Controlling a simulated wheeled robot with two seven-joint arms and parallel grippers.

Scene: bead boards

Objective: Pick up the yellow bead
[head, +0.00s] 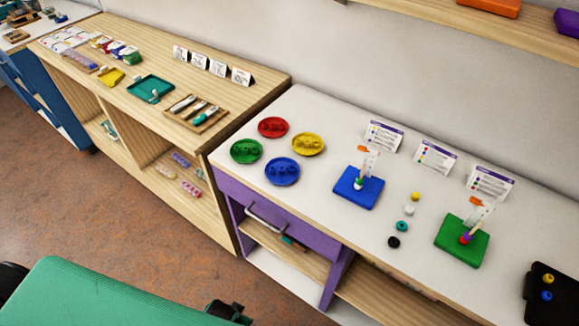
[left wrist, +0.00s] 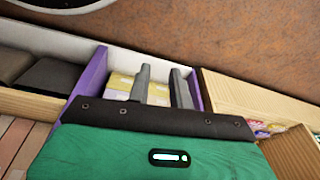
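A small yellow bead (head: 415,196) lies on the white tabletop (head: 330,237) in the head view, at the far end of a loose row. A white bead (head: 409,210), a teal bead (head: 401,226) and a black bead (head: 393,242) lie nearer the front edge. Another yellow bead (head: 548,279) sits on a black board at the right. My left gripper (left wrist: 161,84) shows in the left wrist view with its two fingers apart and nothing between them. It is away from the beads, which that view does not show. My right gripper is not in view.
A blue board (head: 347,194) and a green board (head: 450,250) with upright pegs flank the loose beads. Red (head: 262,127), yellow (head: 296,145), green (head: 237,153) and blue (head: 272,175) dishes stand to the left. Instruction cards (head: 434,158) line the back. A shelf (head: 440,22) overhangs.

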